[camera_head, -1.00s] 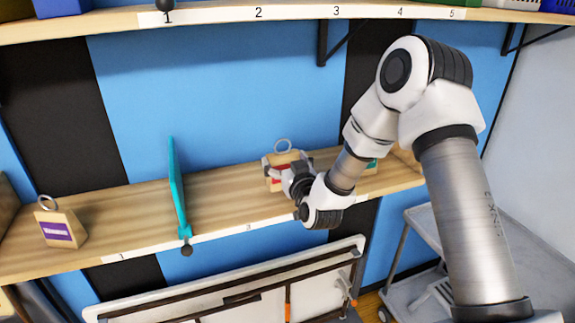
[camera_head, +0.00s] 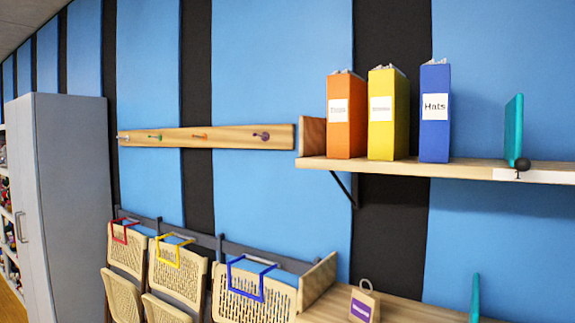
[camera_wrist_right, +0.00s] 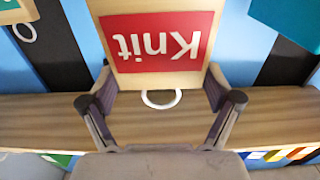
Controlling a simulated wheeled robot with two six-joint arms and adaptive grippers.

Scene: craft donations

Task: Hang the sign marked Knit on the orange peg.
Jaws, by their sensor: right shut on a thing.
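The Knit sign (camera_wrist_right: 165,58) is a wooden tag with a red label and a pale ring. It shows upside down in the right wrist view. My right gripper (camera_wrist_right: 160,82) is shut on the sign, with a finger at each side of it near the ring end. The orange peg (camera_head: 199,136) is on a wooden rail (camera_head: 228,138) on the wall in the head view. Nothing is seen hanging on it. My left gripper is in neither current view, and the head view shows neither arm.
The rail also has a green peg (camera_head: 155,136) and a purple peg (camera_head: 262,136). Orange, yellow and blue boxes stand on the upper shelf (camera_head: 450,169) to its right. A purple-labelled sign (camera_head: 363,304) stands on the lower shelf.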

